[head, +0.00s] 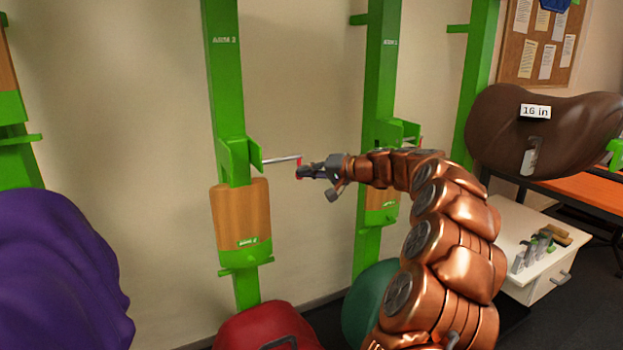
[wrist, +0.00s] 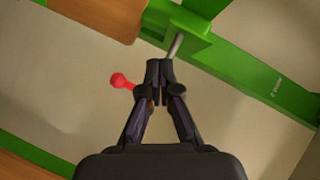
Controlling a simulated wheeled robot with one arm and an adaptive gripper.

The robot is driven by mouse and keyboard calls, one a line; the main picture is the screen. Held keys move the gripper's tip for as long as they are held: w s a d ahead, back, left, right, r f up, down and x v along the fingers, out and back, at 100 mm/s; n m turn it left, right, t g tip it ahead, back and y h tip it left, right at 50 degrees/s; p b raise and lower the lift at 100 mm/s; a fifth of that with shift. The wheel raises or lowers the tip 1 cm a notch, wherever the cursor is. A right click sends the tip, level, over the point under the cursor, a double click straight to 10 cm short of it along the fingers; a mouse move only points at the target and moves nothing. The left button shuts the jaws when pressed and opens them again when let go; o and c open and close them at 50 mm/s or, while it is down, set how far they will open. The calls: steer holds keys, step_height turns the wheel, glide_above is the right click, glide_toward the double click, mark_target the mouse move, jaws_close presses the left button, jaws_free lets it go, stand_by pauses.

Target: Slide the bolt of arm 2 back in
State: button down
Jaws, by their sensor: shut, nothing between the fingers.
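The green post marked ARM 2 (head: 227,80) stands left of centre. Its bracket (head: 240,155) carries a grey metal bolt (head: 280,160), which sticks out to the right and ends in a red handle (head: 299,165). In the wrist view the bolt (wrist: 176,45) comes out of the green bracket (wrist: 190,32), and the red knob (wrist: 121,81) shows left of the fingers. My gripper (head: 304,172) is at the bolt's outer end; in the wrist view its fingertips (wrist: 158,66) are shut together. They hide part of the bolt's end, so I cannot tell whether they touch it.
A wooden pad (head: 240,213) sits below the bracket. Another green post (head: 378,80) stands behind my arm. A purple saddle (head: 55,270) is at lower left, a red one (head: 265,325) at the bottom and a brown one (head: 540,125) at right.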

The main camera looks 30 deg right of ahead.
steer(key=d+f+m+t+h, duration=0.2)
steer(key=d+h, duration=0.1)
steer(key=d, duration=1.1)
steer(key=w+a+f+p, duration=0.1)
steer(key=w+a+f, duration=0.1)
steer(key=w+a, duration=0.5)
steer(key=shift+w+f, duration=0.25)
steer(key=shift+w, duration=0.7)
steer(key=a+b, duration=0.8)
steer(key=a, duration=0.2)
steer(key=shift+w+a+b, duration=0.2)
steer(key=shift+w+b, duration=0.1)
steer(key=shift+w, duration=0.1)
steer(key=shift+a, duration=0.1)
